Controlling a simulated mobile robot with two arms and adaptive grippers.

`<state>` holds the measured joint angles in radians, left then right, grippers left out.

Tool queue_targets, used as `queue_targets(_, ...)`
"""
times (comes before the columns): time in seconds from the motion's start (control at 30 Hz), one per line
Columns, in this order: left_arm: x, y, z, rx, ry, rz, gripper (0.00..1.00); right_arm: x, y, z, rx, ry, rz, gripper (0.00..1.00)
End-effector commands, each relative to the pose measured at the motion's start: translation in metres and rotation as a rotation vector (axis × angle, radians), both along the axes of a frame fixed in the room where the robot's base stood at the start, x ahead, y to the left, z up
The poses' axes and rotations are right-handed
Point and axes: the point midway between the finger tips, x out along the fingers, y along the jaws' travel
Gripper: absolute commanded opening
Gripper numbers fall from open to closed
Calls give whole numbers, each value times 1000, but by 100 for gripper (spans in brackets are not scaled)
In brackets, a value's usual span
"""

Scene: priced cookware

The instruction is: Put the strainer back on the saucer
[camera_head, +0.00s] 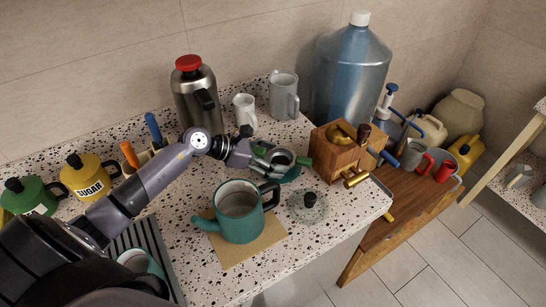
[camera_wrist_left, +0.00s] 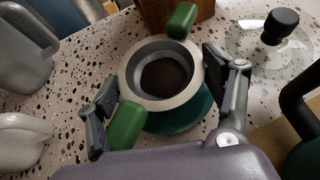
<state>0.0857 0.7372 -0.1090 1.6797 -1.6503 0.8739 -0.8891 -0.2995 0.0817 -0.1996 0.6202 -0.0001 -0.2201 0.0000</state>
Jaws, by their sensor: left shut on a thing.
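The strainer (camera_wrist_left: 186,86) is a round grey cup with a pale rim and a dark inside. It also shows in the head view (camera_head: 283,157). The saucer's edge also shows in the head view (camera_head: 291,175). I cannot tell whether the strainer touches the saucer. My right gripper is in neither view.
A teal pot (camera_head: 238,225) stands on a tan mat (camera_head: 245,250) in front. A glass lid with a black knob (camera_head: 309,202) lies beside it. A wooden box (camera_head: 335,158) stands close on the right. White (camera_head: 244,110) and grey (camera_head: 284,97) pitchers stand behind.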

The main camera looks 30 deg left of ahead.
Motion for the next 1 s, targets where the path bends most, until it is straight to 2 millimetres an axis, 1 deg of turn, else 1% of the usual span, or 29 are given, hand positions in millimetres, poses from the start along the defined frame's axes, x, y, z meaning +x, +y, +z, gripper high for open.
queue_targets(0.4, 0, 0, -8, 1, -1, -1, 49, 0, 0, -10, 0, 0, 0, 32)
queue_targets(0.87, -1, 0, -10, 1, 3, -1, 49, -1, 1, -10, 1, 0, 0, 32)
queue_targets(0.9, -1, 0, -10, 2, 4, -1, 76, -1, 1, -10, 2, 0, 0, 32)
queue_targets(1.0, -1, 0, -10, 1, 3, -1, 83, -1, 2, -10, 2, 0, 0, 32)
